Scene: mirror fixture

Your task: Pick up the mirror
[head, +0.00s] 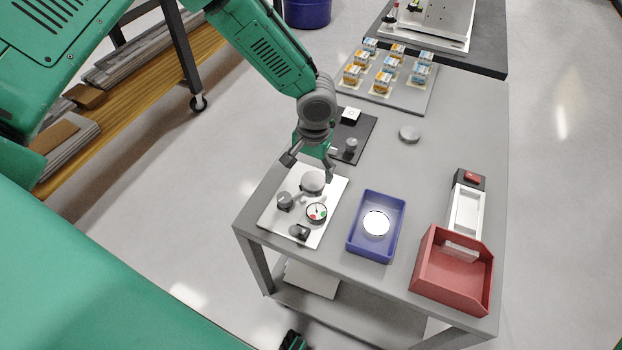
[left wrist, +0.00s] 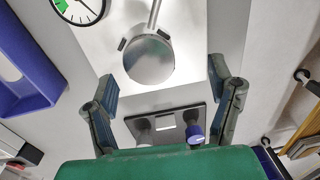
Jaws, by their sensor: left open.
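A round, shiny grey disc (head: 312,182), which looks like the mirror, sits in a holder on the white fixture plate (head: 326,207). The disc (left wrist: 149,60) also shows in the left wrist view, held in a forked mount on a thin rod. My left gripper (head: 309,167) is open just above and behind the disc, with its fingers spread to either side. In the left wrist view the two fingers (left wrist: 162,82) are wide apart, and nothing is between their tips. The disc lies a little beyond them.
The plate also carries a dial gauge (head: 316,212) and knobs (head: 285,200). A blue tray (head: 357,243) holding a bright round disc (head: 376,223) stands to the right, then a red bin (head: 450,287). A black plate (head: 362,128) lies behind the gripper; another grey disc (head: 409,133) lies on the table.

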